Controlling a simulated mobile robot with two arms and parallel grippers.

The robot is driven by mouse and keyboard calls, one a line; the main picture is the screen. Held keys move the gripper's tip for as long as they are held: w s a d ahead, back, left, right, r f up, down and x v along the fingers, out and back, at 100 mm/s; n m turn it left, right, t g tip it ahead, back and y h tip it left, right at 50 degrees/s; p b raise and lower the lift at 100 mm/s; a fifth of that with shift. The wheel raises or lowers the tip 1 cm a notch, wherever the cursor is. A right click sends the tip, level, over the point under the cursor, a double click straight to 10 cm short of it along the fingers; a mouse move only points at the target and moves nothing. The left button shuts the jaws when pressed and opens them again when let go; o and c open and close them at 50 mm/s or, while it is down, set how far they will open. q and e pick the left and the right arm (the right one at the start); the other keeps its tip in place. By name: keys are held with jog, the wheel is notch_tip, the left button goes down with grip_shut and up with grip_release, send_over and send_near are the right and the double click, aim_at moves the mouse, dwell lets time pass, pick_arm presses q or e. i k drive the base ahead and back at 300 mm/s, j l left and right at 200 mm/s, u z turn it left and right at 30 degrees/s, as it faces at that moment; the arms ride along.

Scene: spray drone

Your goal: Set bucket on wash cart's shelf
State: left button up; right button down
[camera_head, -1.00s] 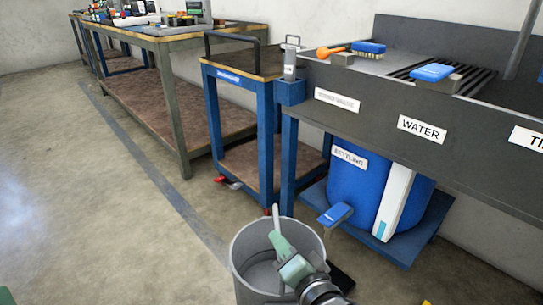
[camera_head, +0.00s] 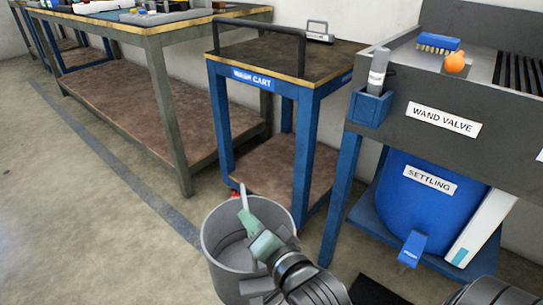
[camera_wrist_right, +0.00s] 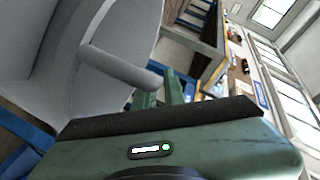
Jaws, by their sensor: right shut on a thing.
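The grey bucket (camera_head: 222,232) hangs at the bottom centre of the head view, in front of the wash cart. My right gripper (camera_head: 250,222) is green and reaches over the bucket from the lower right. It is shut on the bucket's handle; in the right wrist view the grey handle bar (camera_wrist_right: 118,66) runs to the green fingers (camera_wrist_right: 162,98), beside the bucket's wall (camera_wrist_right: 95,22). The wash cart (camera_head: 253,79) has blue legs, a dark top and a brown lower shelf (camera_head: 275,165). The visible part of that shelf is bare. My left gripper is not in view.
A sink bench with a "WAND VALVE" label (camera_head: 443,119) stands at the right, with a blue settling drum (camera_head: 420,205) below. A long workbench (camera_head: 140,85) stands left of the cart. The floor (camera_head: 90,220) at left is clear.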

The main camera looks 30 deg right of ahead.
aim_at(283, 173)
jog(key=i+j, duration=0.25)
jog(key=i, duration=0.25)
jog(key=i+j, duration=0.3)
jog(key=i, duration=0.2)
jog(key=i+j, duration=0.25)
jog(key=i, duration=0.25)
jog(key=i+j+z, duration=0.15)
jog(key=z, duration=0.3)
jog(key=i+j+z, duration=0.3)
jog(key=z, duration=0.15)
jog(key=i+l+z, duration=0.2)
jog(key=i+z, duration=0.2)
jog(key=i, duration=0.1)
